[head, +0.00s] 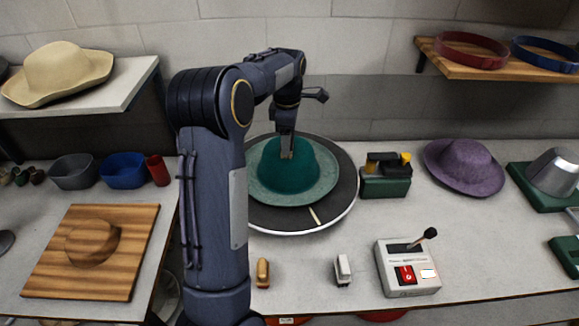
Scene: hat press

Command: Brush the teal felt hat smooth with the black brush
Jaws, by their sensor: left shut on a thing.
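The teal felt hat (303,182) sits brim down on a round dark turntable (338,205) with a pale rim, in the middle of the bench. My left gripper (287,152) points down at the top of the hat's crown. It is shut on what looks like the black brush, which is mostly hidden; a small tan patch shows at the fingertips. I cannot tell whether the brush touches the felt. My left arm covers the left edge of the turntable. My right gripper is out of view.
A tan-topped brush (263,272) and a pale-topped one (343,268) stand at the front. A control box (408,270) with a lever is front right. A green holder (386,184) and a purple hat (464,166) stand right of the turntable. A wooden board (130,270) lies left.

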